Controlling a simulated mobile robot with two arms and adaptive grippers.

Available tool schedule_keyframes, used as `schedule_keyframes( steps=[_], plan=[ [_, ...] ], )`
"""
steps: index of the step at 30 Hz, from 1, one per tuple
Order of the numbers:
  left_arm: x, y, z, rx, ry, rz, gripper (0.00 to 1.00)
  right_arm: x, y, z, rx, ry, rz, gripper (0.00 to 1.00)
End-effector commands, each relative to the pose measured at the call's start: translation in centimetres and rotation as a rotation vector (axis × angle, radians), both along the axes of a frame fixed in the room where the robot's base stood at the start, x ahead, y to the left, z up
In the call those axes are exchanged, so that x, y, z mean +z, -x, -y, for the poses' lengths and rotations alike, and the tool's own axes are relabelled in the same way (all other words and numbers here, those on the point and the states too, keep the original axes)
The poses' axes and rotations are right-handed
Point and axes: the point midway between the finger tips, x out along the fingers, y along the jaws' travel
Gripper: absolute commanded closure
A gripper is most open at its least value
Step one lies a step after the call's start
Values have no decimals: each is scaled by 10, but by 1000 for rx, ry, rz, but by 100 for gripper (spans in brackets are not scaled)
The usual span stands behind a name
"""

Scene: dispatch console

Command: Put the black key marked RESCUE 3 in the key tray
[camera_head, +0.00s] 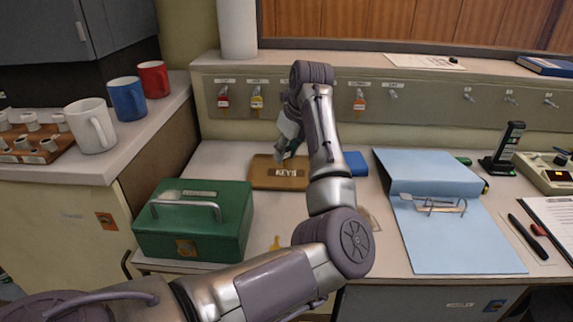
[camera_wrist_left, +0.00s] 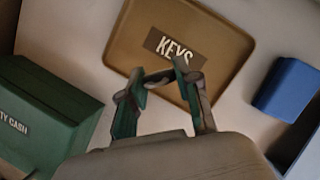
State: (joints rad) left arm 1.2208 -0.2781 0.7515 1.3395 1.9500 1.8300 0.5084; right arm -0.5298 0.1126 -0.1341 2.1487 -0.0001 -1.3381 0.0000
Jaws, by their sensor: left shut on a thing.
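The key tray (camera_head: 262,181), shallow and brown with a KEYS label, lies on the counter behind the green box. It also shows in the left wrist view (camera_wrist_left: 222,50). My left gripper (camera_head: 283,154) is over the tray, and in the left wrist view its fingertips (camera_wrist_left: 168,78) lie across the tray's near edge. It is shut on a small dark thing, mostly hidden between the fingertips; I cannot read any mark on it. No key can be made out in the tray. My right gripper is not in view.
A green petty cash box (camera_head: 195,228) stands left of the tray. A blue block (camera_head: 355,164) and an open blue binder (camera_head: 455,240) are to the right. A hook panel behind holds a red-tagged key (camera_head: 223,99), a yellow one (camera_head: 257,101) and an orange one (camera_head: 359,103).

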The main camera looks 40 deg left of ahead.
Motion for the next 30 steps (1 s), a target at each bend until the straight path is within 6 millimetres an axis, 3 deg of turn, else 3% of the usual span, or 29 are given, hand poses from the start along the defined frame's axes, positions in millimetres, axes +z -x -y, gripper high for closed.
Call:
schedule_keyframes(
  steps=[7,20,21,24,30],
  plan=[
    [-36,0,0,0,-1,-2,96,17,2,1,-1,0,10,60],
    [-40,0,0,0,0,0,96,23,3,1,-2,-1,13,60],
    [-39,0,0,0,0,0,63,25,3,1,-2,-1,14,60],
    [-39,0,0,0,0,0,46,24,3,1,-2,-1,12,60],
    [-39,0,0,0,0,0,43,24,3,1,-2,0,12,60]
  ],
)
